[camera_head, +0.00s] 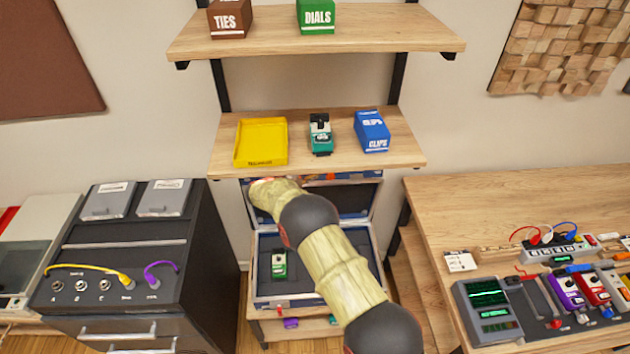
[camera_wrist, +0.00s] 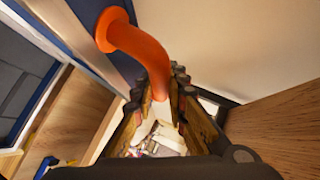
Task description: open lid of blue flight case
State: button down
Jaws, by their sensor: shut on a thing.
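The blue flight case (camera_head: 262,297) stands on a low shelf in the head view. Its lid (camera_head: 357,198) is raised at the back, showing a dark inside. The open base has dark foam and holds a small green pedal (camera_head: 279,264). My arm crosses in front of the case and hides part of the lid and base. In the wrist view my gripper (camera_wrist: 160,97) is shut on a curved orange handle (camera_wrist: 140,50). The handle joins a blue-edged panel (camera_wrist: 84,22) at the left. The head view does not show my fingertips clearly.
Above the case, a wooden shelf (camera_head: 225,143) holds a yellow tray (camera_head: 243,142), a teal pedal (camera_head: 321,134) and a blue CLIPS box (camera_head: 372,132). A black cabinet (camera_head: 213,270) stands left. A wooden workbench (camera_head: 465,205) with pedals stands right.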

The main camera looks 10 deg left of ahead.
jog(key=shift+w+r, duration=0.1)
jog(key=shift+w, duration=0.05)
jog(key=c, duration=1.8)
grip_release()
jog(key=shift+o, duration=0.2)
jog(key=v, duration=1.2)
jog(key=shift+a, duration=0.15)
